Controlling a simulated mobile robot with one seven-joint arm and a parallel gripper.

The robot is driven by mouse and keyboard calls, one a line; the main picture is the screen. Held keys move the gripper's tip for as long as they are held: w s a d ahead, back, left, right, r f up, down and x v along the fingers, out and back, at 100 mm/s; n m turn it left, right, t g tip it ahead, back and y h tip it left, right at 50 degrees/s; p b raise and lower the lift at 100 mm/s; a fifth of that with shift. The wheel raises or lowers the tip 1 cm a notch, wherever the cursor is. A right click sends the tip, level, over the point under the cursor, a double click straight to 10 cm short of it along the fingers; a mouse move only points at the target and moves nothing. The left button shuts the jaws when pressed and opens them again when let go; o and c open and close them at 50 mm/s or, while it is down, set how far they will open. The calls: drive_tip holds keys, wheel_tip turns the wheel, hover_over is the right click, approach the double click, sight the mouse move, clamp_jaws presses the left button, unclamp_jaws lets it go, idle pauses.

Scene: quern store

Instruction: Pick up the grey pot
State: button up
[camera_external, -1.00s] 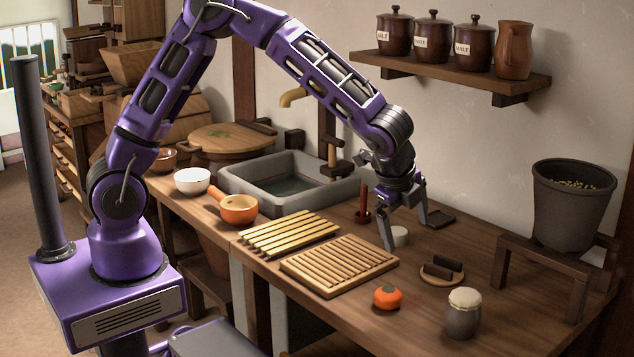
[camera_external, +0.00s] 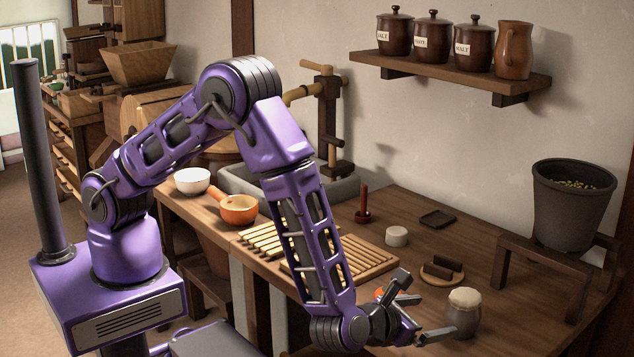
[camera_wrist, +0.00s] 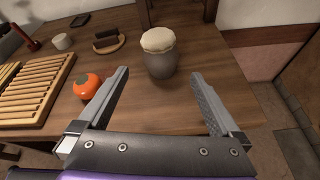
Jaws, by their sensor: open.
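The grey pot (camera_external: 462,314) stands upright on the wooden counter near its front right edge, with a pale cloth-like cover on top. It also shows in the wrist view (camera_wrist: 160,60), just beyond the fingertips and roughly centred between them. My gripper (camera_external: 424,319) is low at the counter's front edge, left of the pot, with its fingers pointing towards it. In the wrist view my gripper (camera_wrist: 161,85) is open, with nothing between its two fingers. The pot is apart from the palm. In the external view one finger reaches close to the pot's lower side; I cannot tell if they touch.
An orange persimmon-like fruit (camera_wrist: 88,86) lies left of the pot, close to the left finger. A small dish with dark rolls (camera_external: 442,270) and a white cup (camera_external: 396,236) are behind. Slatted wooden racks (camera_wrist: 28,92) lie further left. A dark bucket (camera_external: 572,205) stands on a stool at right.

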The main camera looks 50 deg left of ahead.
sight(454, 312)
drive_tip(key=x, duration=1)
drive_tip(key=shift+w+a+f+b, duration=0.15)
drive_tip(key=shift+w+b, duration=0.1)
drive_tip(key=shift+b, duration=0.15)
drive_tip(key=shift+b+x, duration=0.3)
drive_tip(key=shift+x, duration=2.45)
drive_tip(key=shift+s+f, duration=0.15)
drive_tip(key=shift+c, duration=0.3)
drive_tip(key=c, duration=1.4)
drive_tip(key=shift+c, duration=0.5)
